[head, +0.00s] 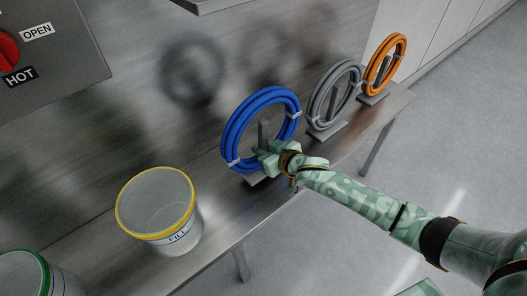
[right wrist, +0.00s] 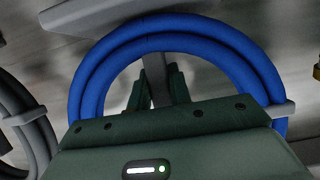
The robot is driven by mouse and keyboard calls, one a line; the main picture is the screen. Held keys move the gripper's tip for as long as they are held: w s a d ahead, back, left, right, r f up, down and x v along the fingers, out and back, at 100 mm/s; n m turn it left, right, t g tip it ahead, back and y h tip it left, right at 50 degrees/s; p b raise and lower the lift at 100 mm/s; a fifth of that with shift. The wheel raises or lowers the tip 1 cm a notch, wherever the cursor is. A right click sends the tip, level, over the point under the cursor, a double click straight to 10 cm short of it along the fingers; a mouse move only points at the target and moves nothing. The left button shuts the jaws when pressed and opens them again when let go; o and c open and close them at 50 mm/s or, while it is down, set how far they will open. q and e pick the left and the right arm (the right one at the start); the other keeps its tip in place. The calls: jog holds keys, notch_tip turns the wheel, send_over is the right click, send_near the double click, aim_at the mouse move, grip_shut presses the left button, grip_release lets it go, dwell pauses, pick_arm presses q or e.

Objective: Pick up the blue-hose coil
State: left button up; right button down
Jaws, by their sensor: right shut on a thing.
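The blue-hose coil (head: 232,128) stands upright on the steel bench, with a grey post inside its ring and a grey foot below. My right gripper (head: 264,154) reaches in from the right at the lower part of the ring. In the right wrist view, the blue hose (right wrist: 180,24) arcs past the dark green fingers (right wrist: 162,82), which are closed around the grey post within the ring. The foot appears to rest on the bench. The exact finger contact is partly hidden. My left gripper is not in view.
A grey coil (head: 313,104) and an orange coil (head: 401,50) stand farther along the bench (head: 222,248). A yellow-rimmed bucket marked FILL (head: 178,243) is left of the blue coil. A green-rimmed bucket (head: 46,270) is at lower left. A control panel (head: 70,50) is at upper left.

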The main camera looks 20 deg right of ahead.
jog(key=s+r+p, duration=0.1)
jog(key=r, duration=0.1)
jog(key=s+d+r+p, duration=0.1)
jog(key=s+r+p, duration=0.1)
jog(key=s+d+r+p, duration=0.1)
jog(key=s+r, duration=0.1)
jog(key=r, duration=0.1)
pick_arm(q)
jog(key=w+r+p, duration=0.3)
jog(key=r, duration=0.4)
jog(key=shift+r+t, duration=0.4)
pick_arm(e)
send_near(266, 138)
jog(key=shift+s+d+r, duration=0.1)
jog(key=shift+s+d, duration=0.2)
jog(key=shift+s, duration=0.45)
jog(key=shift+s+d+r, duration=0.1)
jog(key=shift+s+d, duration=0.25)
jog(key=shift+s, duration=0.4)
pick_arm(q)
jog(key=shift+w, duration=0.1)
